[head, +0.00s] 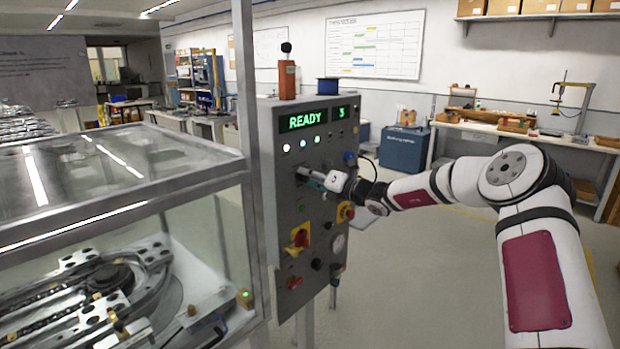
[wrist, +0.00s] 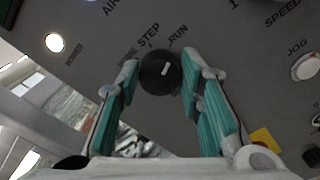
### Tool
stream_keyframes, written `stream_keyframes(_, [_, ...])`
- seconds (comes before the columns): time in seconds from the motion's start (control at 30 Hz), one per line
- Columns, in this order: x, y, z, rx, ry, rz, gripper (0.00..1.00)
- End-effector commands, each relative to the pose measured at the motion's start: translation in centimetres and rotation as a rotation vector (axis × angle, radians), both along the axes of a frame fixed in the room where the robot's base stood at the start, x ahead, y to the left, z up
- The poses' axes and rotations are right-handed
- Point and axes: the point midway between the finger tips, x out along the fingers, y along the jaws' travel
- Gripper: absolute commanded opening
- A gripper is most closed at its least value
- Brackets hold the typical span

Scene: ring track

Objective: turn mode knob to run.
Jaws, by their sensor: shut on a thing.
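The mode knob (wrist: 157,76) is a round black knob with a short white mark on its face, on the grey panel in the wrist view. The label STEP (wrist: 148,34) stands above it and RUN (wrist: 179,31) above and to its right. The white mark leans up and slightly right, towards the RUN side. My gripper (wrist: 159,66) has its teal-padded fingers on either side of the knob, shut on it. In the head view my gripper (head: 311,178) reaches the control panel (head: 283,225) from the right and hides the knob.
A green display (head: 305,121) reads READY and 3 above lit lamps. A red-and-yellow switch (head: 299,240) and a red button on yellow (head: 346,212) sit below my gripper. A glass-covered track cabinet (head: 120,215) stands left. Floor right of the panel is clear.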

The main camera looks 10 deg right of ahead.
Motion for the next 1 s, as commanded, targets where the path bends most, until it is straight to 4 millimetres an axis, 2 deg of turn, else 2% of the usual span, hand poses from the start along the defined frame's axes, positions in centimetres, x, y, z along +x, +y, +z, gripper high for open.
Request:
stream_keyframes(0.57, [-0.01, 0.02, -0.13, 0.023, 0.02, 0.0, 0.06])
stream_keyframes(0.6, [-0.01, 0.02, -0.13, 0.023, 0.02, 0.0, 0.43])
stream_keyframes(0.67, [0.0, 0.02, -0.12, 0.023, 0.019, 0.0, 0.54])
stream_keyframes(1.0, [-0.15, -0.17, -0.03, 0.022, 0.017, -0.001, 0.54])
